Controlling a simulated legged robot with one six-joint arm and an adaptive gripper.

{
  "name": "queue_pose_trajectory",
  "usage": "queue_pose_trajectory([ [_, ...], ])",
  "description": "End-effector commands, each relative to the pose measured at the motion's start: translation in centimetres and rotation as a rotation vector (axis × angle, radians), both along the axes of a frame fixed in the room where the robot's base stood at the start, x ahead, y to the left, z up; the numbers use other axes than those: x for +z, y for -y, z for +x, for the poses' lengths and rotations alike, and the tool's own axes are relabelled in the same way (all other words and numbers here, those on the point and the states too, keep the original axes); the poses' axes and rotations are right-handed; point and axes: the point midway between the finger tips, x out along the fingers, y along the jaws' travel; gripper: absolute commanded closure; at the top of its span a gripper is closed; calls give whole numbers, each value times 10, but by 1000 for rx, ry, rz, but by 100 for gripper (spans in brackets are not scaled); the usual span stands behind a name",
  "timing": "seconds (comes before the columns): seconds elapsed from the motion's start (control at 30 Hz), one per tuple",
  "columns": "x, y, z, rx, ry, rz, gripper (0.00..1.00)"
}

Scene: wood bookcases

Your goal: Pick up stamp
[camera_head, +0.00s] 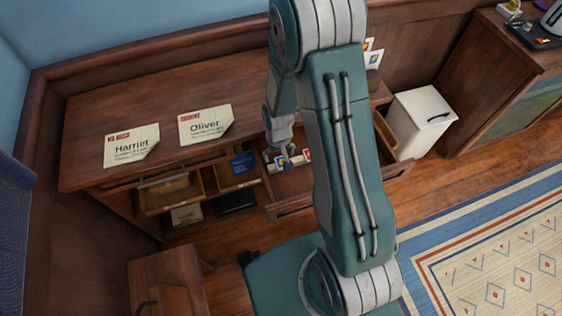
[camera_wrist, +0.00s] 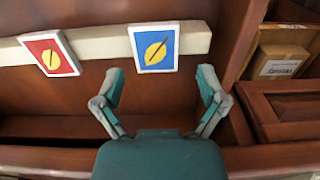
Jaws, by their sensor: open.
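Two stamps stand in the open drawer (camera_head: 291,209), leaning on a pale bar (camera_wrist: 102,46). The blue stamp (camera_wrist: 154,47) has a white border and a yellow leaf-like shape. The red stamp (camera_wrist: 50,53) with a similar yellow shape is to its left in the wrist view. My gripper (camera_wrist: 160,78) is open and empty. Its fingertips are spread just in front of the blue stamp, one on either side in the picture, and no contact shows. In the head view the gripper (camera_head: 286,158) is inside the drawer area, small and partly hidden by my arm.
Other open drawers (camera_head: 170,196) are to the left. A white cabinet (camera_head: 421,120) stands at right. Cardboard boxes (camera_wrist: 283,60) sit beyond the drawer's right wall.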

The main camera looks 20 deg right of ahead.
Motion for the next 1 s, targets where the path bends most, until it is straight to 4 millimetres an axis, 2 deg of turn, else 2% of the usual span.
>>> queue_pose_trajectory([
  [0.5, -4, 0, 0, 0, 0, 0, 9],
  [0.53, -4, 0, 0, 0, 0, 0, 22],
  [0.57, -4, 0, 0, 0, 0, 0, 31],
  [0.67, -4, 0, 0, 0, 0, 0, 52],
  [0.7, -3, 0, 0, 0, 0, 0, 62],
  [0.77, -4, 0, 0, 0, 0, 0, 68],
  [1.0, -4, 0, 0, 0, -1, 0, 69],
])
